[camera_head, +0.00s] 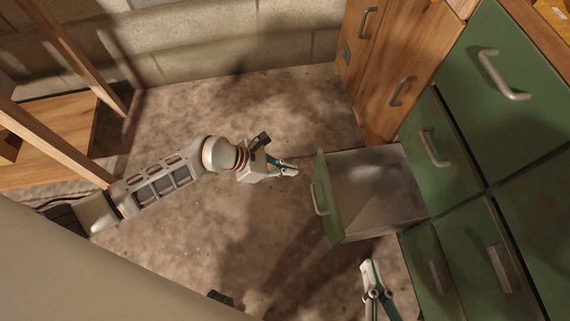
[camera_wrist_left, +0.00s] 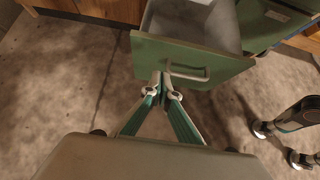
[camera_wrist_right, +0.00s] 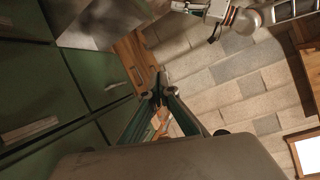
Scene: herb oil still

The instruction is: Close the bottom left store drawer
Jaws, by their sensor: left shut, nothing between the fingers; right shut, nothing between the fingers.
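The open store drawer, green-fronted and grey inside, stands out from the green cabinet low near the floor; its front (camera_head: 327,206) faces left in the head view. It looks empty. Its bar handle (camera_head: 319,198) shows too. In the left wrist view the drawer front (camera_wrist_left: 218,68) lies just ahead of my left gripper (camera_wrist_left: 161,76), whose tips overlap the handle's left end. In the head view my left gripper (camera_head: 297,171) is shut, a small gap from the front. My right gripper (camera_head: 369,265) is shut and empty, below the drawer in the picture.
Other green drawers (camera_head: 440,165) of the cabinet are shut around the opening. A wooden cabinet (camera_head: 385,70) adjoins it at the back. A wooden shelf frame (camera_head: 60,140) stands at left. The floor (camera_head: 270,110) between is clear. A block wall (camera_head: 220,40) closes the back.

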